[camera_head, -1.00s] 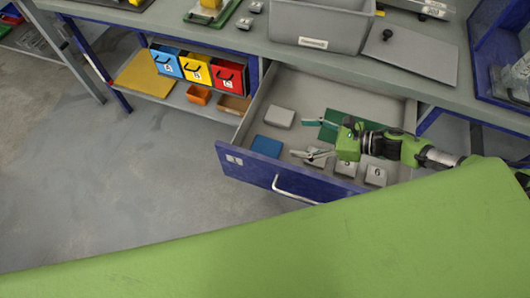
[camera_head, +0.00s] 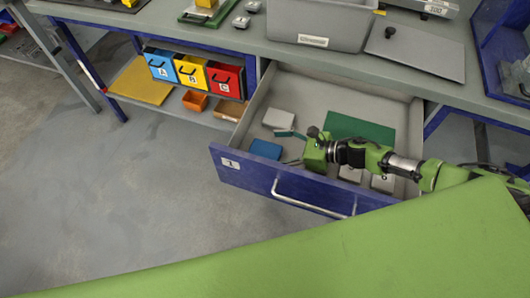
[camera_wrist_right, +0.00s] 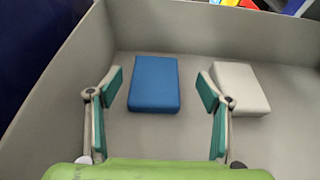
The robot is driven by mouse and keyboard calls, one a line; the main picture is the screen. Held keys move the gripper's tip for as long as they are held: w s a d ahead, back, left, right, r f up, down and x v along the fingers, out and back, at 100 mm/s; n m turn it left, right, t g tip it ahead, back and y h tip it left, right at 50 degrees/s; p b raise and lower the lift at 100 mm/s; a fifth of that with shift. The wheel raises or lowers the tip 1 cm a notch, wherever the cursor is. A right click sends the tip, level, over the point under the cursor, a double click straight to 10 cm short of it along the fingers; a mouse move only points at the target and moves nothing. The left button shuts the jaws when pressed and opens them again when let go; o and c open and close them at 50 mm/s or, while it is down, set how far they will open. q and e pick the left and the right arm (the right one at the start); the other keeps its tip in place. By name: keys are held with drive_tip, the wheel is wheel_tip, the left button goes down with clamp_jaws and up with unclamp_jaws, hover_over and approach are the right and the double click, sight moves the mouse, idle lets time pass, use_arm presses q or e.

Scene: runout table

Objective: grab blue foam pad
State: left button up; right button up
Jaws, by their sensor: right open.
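The blue foam pad (camera_head: 265,149) lies flat in the open drawer, near its front left corner. In the right wrist view the blue foam pad (camera_wrist_right: 154,83) lies ahead of the fingers, centred between them and apart from both. My right gripper (camera_head: 289,148) is inside the drawer, just right of the pad. In the wrist view the right gripper (camera_wrist_right: 158,108) is open and empty, its teal finger pads spread wider than the blue pad. My left gripper is not in view.
A light grey pad (camera_head: 279,119) lies beside the blue one; it also shows in the wrist view (camera_wrist_right: 240,88). The blue drawer front (camera_head: 290,185) and the drawer walls bound the space. A green sheet (camera_head: 362,130) and several grey blocks lie further right.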

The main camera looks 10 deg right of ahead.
sight(263, 150)
drive_tip(key=a+f, duration=0.1)
drive_tip(key=w+a+f+b, duration=0.1)
drive_tip(key=a, duration=0.1)
drive_tip(key=shift+w+f, duration=0.15)
drive_tip(key=shift+w, duration=0.05)
drive_tip(key=shift+w+a+f, duration=0.2)
drive_tip(key=shift+w+a, duration=0.1)
drive_tip(key=shift+a, duration=0.1)
drive_tip(key=c, duration=0.8)
drive_tip(key=shift+r, duration=0.1)
